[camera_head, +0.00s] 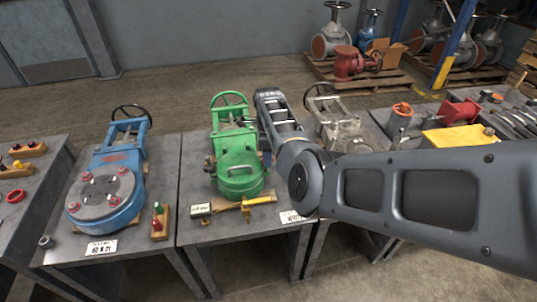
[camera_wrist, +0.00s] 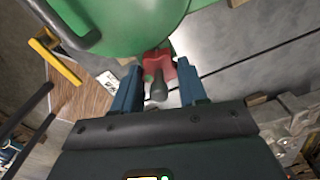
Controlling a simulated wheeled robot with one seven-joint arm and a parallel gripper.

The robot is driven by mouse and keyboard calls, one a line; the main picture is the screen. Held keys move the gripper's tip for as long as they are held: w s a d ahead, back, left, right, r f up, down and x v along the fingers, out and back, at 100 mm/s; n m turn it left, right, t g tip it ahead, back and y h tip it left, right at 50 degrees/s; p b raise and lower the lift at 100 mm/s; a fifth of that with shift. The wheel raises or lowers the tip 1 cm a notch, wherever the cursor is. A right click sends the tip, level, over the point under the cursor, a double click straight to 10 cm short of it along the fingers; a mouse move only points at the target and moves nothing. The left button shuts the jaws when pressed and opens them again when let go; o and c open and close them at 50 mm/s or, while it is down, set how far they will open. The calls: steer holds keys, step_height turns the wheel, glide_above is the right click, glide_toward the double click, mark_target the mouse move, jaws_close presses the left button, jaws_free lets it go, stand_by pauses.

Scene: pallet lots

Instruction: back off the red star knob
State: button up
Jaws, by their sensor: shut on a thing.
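The red star knob (camera_wrist: 165,62) shows in the wrist view, between the tips of my gripper (camera_wrist: 159,88), close to the green valve body. A dark, rounded stub stands in front of it, toward my camera. My gripper's two blue-grey fingers are on either side and shut on the knob. In the head view the green valve (camera_head: 240,165) stands on the middle table. My arm reaches past its right side, and the knob and fingers are hidden there.
A blue valve (camera_head: 108,185) stands on the left table. A grey valve (camera_head: 340,125) is right of my arm. Other valves sit on pallets (camera_head: 350,80) behind.

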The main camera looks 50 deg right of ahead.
steer(key=shift+c, duration=1.3)
steer(key=shift+n, duration=0.3)
